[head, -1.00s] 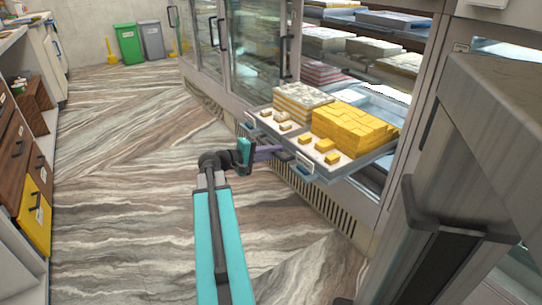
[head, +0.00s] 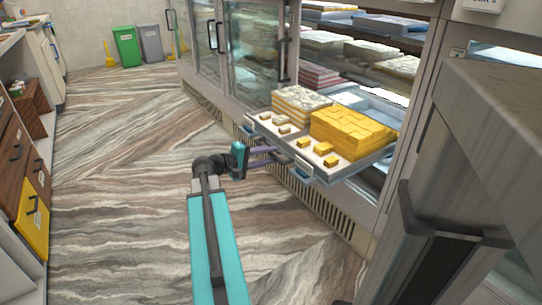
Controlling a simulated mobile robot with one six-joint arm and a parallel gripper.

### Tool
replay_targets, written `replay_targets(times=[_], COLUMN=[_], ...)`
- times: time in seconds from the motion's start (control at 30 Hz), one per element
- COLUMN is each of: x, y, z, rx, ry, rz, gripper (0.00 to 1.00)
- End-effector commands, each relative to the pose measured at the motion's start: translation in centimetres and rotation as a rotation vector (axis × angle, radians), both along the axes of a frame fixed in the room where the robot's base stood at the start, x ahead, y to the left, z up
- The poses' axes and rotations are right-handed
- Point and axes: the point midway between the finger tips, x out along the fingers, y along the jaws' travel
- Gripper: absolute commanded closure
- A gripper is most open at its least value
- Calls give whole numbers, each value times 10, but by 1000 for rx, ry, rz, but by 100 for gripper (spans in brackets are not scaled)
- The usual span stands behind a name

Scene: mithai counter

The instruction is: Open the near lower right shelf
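The near lower right shelf (head: 372,160) of the glass-fronted case is pulled out over the floor. It bears a block of yellow sweets (head: 350,128), a pale layered stack (head: 298,100) and several loose pieces along its front. Its front edge has a blue-grey handle (head: 300,177) and small label holders. My gripper (head: 280,155), with a teal body and purple fingers, is at the shelf's front edge. The two fingers show a gap between them and look open. The tips are partly lost against the shelf front, so I cannot tell whether they touch it.
Other shelves with sweets (head: 388,60) stay inside the case. A grey counter (head: 500,120) stands close at the right. Drawers, one yellow (head: 34,215), line the left side. Green (head: 126,45) and grey bins stand at the back. The floor (head: 120,170) between is clear.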

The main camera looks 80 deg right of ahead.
Motion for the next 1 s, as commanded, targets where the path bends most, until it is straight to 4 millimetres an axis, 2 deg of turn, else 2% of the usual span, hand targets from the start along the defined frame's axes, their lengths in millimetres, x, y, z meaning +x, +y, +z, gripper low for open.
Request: replay_targets(times=[0.7, 1.0], x=[65, 78], y=[73, 87], z=[22, 24], rx=[0, 0], ry=[0, 0], rz=[3, 1], gripper=[69, 69])
